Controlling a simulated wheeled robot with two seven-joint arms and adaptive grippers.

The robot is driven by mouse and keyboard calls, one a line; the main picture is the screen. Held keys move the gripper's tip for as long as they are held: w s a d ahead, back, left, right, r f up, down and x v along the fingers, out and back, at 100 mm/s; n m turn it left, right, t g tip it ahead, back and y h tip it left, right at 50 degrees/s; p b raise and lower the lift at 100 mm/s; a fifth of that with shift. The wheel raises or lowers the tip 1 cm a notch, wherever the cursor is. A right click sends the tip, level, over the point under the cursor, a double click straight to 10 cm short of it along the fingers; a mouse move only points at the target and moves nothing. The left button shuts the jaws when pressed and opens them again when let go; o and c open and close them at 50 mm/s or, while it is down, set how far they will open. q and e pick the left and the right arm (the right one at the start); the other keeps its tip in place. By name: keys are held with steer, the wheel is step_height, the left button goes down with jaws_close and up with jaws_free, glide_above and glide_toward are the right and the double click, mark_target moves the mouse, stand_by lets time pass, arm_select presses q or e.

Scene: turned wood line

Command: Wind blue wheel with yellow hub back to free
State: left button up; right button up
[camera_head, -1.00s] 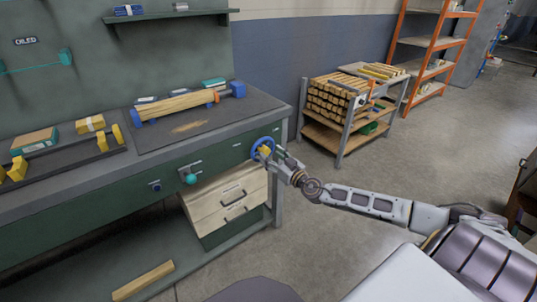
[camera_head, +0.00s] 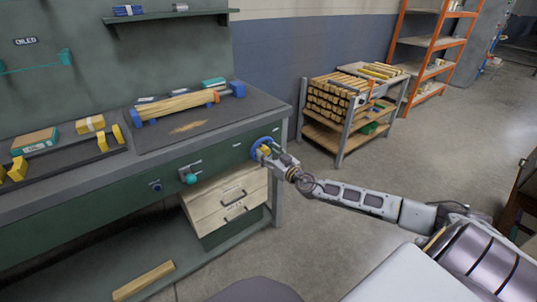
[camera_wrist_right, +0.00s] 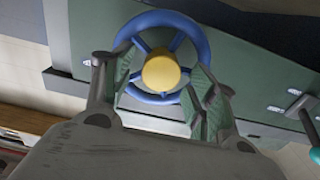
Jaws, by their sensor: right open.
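The blue wheel (camera_head: 257,144) with a yellow hub is mounted on the green front of the workbench, near its right end. In the right wrist view the wheel (camera_wrist_right: 204,45) faces the camera, with its yellow hub (camera_wrist_right: 161,72) and blue spokes clear. My right gripper (camera_head: 267,152) is at the wheel, and in the head view it covers part of it. In the right wrist view the gripper (camera_wrist_right: 160,85) is open, its two fingers on either side of the hub and overlapping the rim. I cannot tell whether they touch it. My left gripper is not in view.
Wooden drawers (camera_head: 230,204) are below. A turned wood piece (camera_head: 178,106) lies on the bench top. A cart (camera_head: 345,135) with stacked wood stands behind right.

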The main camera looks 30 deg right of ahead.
steer(key=c, duration=1)
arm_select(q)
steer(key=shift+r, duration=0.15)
arm_select(e)
steer(key=shift+c, duration=0.2)
